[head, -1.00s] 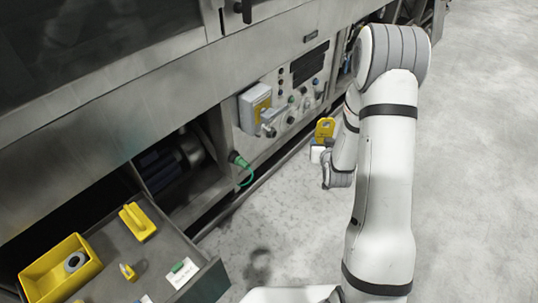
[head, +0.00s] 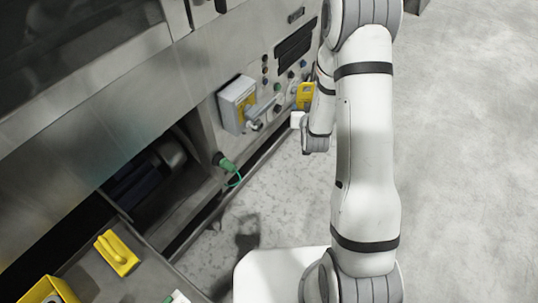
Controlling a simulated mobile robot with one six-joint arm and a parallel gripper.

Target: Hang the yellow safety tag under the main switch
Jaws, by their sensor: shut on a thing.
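The yellow safety tag (head: 305,95) is held up in front of the control panel, right of the main switch in the head view. My gripper (head: 299,118) shows only as a small white part below the tag, at the end of my arm. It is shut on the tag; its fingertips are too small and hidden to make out. The main switch (head: 237,104) is a grey box with a yellow plate on the machine front. Its grey handle (head: 255,126) sticks out at the lower right. The tag is apart from the switch.
A green plug with a cable (head: 228,165) sticks out below the switch. An open drawer (head: 145,271) at lower left holds a yellow handled block (head: 117,252) and a yellow bin (head: 50,289). Grey floor is clear on the right.

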